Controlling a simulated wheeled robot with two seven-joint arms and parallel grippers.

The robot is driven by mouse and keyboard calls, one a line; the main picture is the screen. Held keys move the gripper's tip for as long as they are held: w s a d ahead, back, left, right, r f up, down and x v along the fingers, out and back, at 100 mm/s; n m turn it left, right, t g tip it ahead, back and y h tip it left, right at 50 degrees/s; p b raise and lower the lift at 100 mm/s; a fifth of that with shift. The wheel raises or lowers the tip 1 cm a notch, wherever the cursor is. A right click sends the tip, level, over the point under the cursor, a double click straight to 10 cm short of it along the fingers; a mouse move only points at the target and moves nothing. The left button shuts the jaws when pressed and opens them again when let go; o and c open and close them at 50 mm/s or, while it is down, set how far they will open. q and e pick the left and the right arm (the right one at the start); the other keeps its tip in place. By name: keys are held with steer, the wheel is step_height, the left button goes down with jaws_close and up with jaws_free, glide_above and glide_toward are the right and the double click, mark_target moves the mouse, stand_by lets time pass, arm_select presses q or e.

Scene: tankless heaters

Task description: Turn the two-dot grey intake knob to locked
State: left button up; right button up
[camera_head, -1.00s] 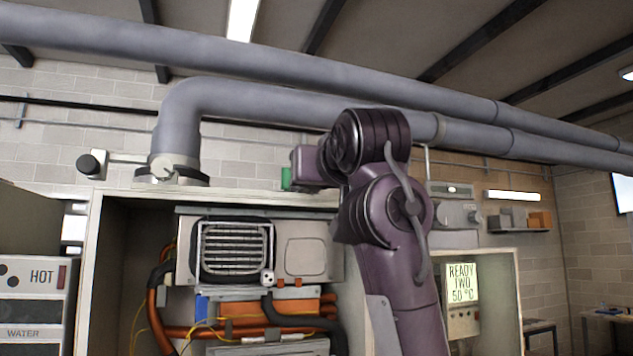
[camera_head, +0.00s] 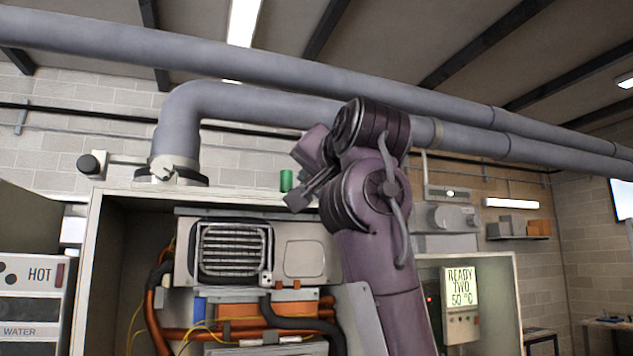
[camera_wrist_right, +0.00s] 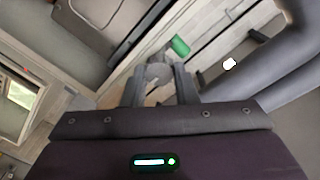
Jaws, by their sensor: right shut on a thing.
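In the right wrist view, a grey rounded knob (camera_wrist_right: 159,73) sits between the two fingers of my right gripper (camera_wrist_right: 159,80), which is shut on it. No dots can be made out on it, and its locked mark is not readable. In the head view my right gripper (camera_head: 300,197) is tilted above the top of the open heater cabinet (camera_head: 97,240). The gripper hides the knob there. My left gripper is not in view.
A thick grey pipe (camera_head: 260,102) runs above and behind. A dark round knob (camera_head: 91,163) is at the far left. A sign (camera_head: 461,287) reads "READY TWO 50 °C".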

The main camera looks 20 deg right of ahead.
steer(key=shift+f, duration=0.1)
stand_by(0.5)
steer(key=o, duration=0.7)
steer(key=shift+w, duration=0.1)
steer(key=shift+o, duration=1.3)
steer(key=shift+w, duration=0.1)
steer(key=shift+o, duration=0.2)
steer(key=shift+w+a, duration=0.1)
steer(key=shift+w, duration=0.1)
steer(key=s+b, duration=0.4)
steer(key=s, duration=0.4)
steer(key=shift+w, duration=0.1)
